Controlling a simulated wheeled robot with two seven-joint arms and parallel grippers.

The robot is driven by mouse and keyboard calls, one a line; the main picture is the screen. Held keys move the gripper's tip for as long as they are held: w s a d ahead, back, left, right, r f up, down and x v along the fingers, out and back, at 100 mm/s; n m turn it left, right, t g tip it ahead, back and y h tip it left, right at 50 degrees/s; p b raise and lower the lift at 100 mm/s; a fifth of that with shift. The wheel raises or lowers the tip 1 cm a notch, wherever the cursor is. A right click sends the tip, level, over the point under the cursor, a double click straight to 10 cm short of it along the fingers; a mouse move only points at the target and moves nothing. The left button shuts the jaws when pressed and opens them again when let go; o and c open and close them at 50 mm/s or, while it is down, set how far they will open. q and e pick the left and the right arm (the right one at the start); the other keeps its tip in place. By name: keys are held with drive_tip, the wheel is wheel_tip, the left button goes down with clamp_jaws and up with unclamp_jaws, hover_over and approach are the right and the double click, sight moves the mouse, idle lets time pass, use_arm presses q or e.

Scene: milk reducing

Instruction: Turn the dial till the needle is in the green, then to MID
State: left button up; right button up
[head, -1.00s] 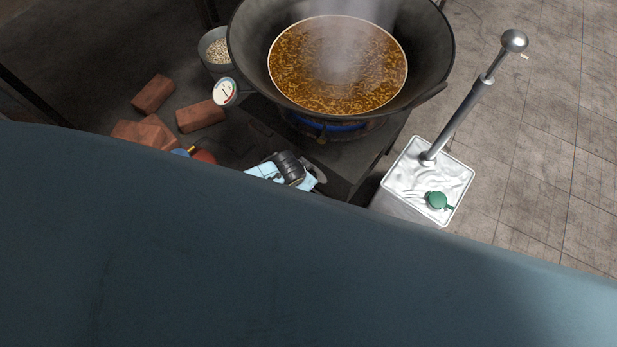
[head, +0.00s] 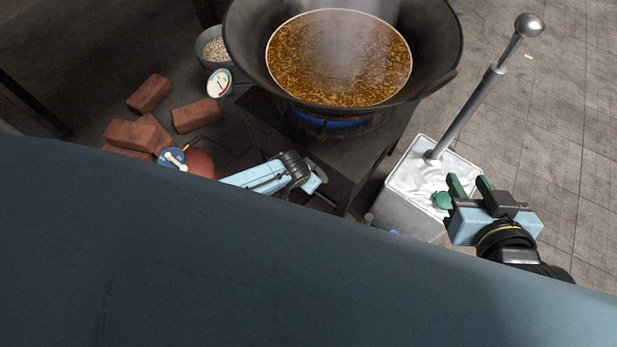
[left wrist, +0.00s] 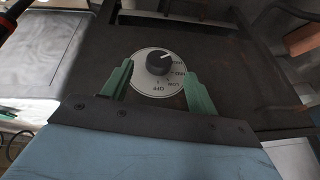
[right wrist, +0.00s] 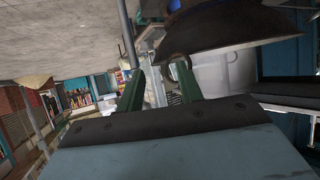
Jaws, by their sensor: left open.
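The dial (left wrist: 139,76) is a white disc marked OFF, LOW and MID, with a black knob (left wrist: 157,63). Its white pointer line points up and right, past MID. My left gripper (left wrist: 158,71) is open, one finger at each side of the dial; I cannot tell if they touch it. In the head view my left arm's end is by the stove, and its fingers are not clear. A round white gauge (head: 218,83) stands left of the wok; its dark needle is too small to read against the colours. My right gripper (head: 468,182) is open and empty near the silver can.
The wok (head: 440,60) of steaming brown liquid (head: 340,75) sits over a blue flame (head: 335,123). Bricks (head: 150,93), a grain bowl (head: 202,48) and a red cylinder (head: 203,162) are at left.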

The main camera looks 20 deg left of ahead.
use_arm(q)
drive_tip(key=shift+b+x, duration=2)
drive_tip(key=shift+x, duration=0.4)
use_arm(e)
drive_tip(key=a+r+t+y, duration=0.3)
drive_tip(key=r+t, duration=0.7)
drive_tip(key=r, duration=0.5)
drive_tip(key=shift+w+t+y, duration=0.25)
drive_tip(key=shift+t+y, duration=0.15)
use_arm(q)
drive_tip(key=shift+c, duration=0.5)
drive_tip(key=c, duration=0.9)
